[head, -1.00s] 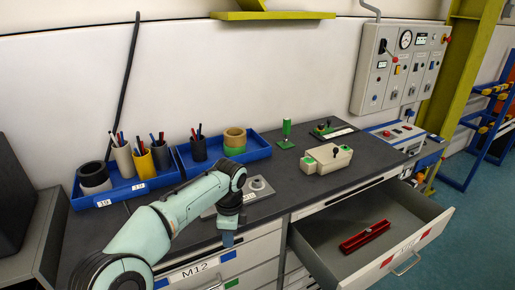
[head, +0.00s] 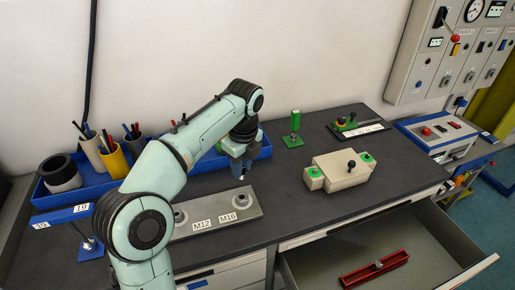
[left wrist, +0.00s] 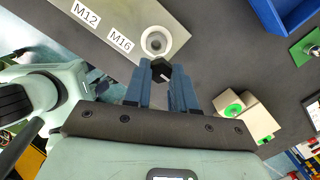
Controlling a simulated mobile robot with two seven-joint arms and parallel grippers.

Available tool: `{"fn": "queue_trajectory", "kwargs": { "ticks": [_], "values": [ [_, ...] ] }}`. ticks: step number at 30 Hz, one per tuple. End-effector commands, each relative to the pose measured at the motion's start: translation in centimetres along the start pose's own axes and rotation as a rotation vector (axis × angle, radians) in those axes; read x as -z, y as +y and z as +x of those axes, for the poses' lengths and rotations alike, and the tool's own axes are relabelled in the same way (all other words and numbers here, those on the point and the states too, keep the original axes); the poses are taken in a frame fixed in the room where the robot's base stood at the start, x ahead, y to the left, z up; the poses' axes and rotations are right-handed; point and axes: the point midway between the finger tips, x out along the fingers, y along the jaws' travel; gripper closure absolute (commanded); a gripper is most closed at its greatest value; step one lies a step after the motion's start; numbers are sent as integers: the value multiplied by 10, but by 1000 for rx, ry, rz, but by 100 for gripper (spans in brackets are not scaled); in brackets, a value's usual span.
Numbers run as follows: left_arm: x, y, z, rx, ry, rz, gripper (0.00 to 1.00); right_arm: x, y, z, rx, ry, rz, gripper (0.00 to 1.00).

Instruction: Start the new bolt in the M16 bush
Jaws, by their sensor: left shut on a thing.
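A grey metal plate (head: 190,231) lies on the dark bench with labels M12 and M16. The M16 bush (head: 241,200) is a round ring at its right end; it also shows in the left wrist view (left wrist: 156,41). My left gripper (head: 239,172) points down just above and behind the M16 bush in the head view. In the left wrist view its blue fingers (left wrist: 163,88) are shut on a black hex-headed bolt (left wrist: 161,69), which appears beside the bush's near rim. My right gripper is out of view.
Blue trays (head: 207,162) with pen cups stand behind my left arm. A beige block with green bushes (head: 340,170) sits to the right. An open drawer (head: 428,250) holding a red part (head: 375,269) juts out below. A green post (head: 294,129) stands behind.

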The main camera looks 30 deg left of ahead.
Motion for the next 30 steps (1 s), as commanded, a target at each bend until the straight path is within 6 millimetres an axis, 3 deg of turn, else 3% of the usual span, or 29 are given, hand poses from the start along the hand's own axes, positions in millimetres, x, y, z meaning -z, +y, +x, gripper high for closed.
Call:
{"fn": "queue_trajectory", "kwargs": {
  "ticks": [18, 30],
  "values": [
    [5, 1, 48, -3, 0, -1, 99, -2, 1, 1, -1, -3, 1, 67],
    [5, 1, 51, -1, 0, -11, 99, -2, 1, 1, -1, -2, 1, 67]
  ]
}}
